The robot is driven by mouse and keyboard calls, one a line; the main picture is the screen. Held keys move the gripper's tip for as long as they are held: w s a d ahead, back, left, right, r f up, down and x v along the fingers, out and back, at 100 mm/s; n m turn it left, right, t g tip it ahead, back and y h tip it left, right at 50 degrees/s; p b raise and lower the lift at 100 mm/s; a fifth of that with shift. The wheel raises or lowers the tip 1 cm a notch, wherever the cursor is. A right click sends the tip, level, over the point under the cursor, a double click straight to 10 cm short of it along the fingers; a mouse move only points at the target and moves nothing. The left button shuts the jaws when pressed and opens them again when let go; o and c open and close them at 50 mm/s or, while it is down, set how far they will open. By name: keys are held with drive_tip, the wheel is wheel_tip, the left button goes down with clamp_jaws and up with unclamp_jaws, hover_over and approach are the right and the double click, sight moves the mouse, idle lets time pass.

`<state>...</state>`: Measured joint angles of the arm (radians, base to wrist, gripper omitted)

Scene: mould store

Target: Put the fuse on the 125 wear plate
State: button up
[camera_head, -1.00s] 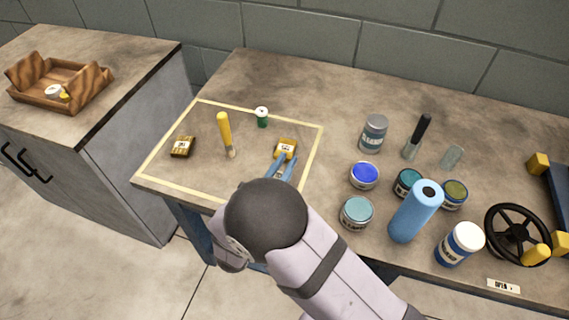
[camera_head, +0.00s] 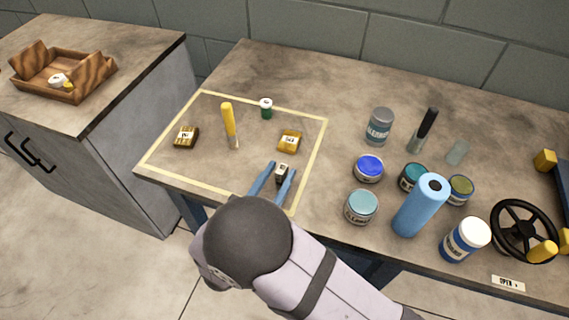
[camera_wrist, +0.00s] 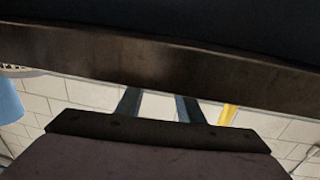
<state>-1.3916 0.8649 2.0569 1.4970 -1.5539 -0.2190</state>
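My gripper (camera_head: 278,172) is over the front of the yellow-outlined area, its two blue fingers spread apart. A small dark block with a white face (camera_head: 281,172) lies between the fingertips, and I see no grip on it. Behind it is a golden labelled block (camera_head: 290,141), clear of the fingers. A darker labelled block (camera_head: 185,137) lies at the left of the area. The labels are too small to read surely, so I cannot tell which is the 125 wear plate. I cannot identify the fuse for certain. In the wrist view the fingers show apart, their tips hidden.
A yellow-handled brush (camera_head: 229,122) and a green pot (camera_head: 266,108) stand in the area. Jars, a blue roll (camera_head: 419,207) and a black handwheel (camera_head: 523,231) crowd the right. A wooden tray (camera_head: 65,80) is on the left counter. A dark edge (camera_wrist: 170,65) crosses the wrist view.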

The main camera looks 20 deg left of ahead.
sight(285, 166)
drive_tip(key=shift+o, duration=0.5)
drive_tip(key=shift+s, duration=0.85)
wheel_tip(285, 166, up, 7)
drive_tip(key=shift+w+d+f+g+b, duration=0.1)
drive_tip(key=shift+f+g+b, duration=0.1)
drive_tip(key=shift+f+g, duration=1)
drive_tip(key=shift+d+f+g+b, duration=0.1)
drive_tip(key=shift+f+g+b, duration=0.05)
drive_tip(key=shift+f+g, duration=1.05)
drive_tip(key=shift+a+b+x, duration=0.15)
drive_tip(key=shift+b+x, duration=0.15)
drive_tip(key=shift+x, duration=1.55)
drive_tip(key=shift+a+b+x, duration=0.15)
drive_tip(key=shift+b+x, duration=0.15)
drive_tip(key=shift+x, duration=1.55)
drive_tip(key=shift+c, duration=0.4)
clamp_jaws()
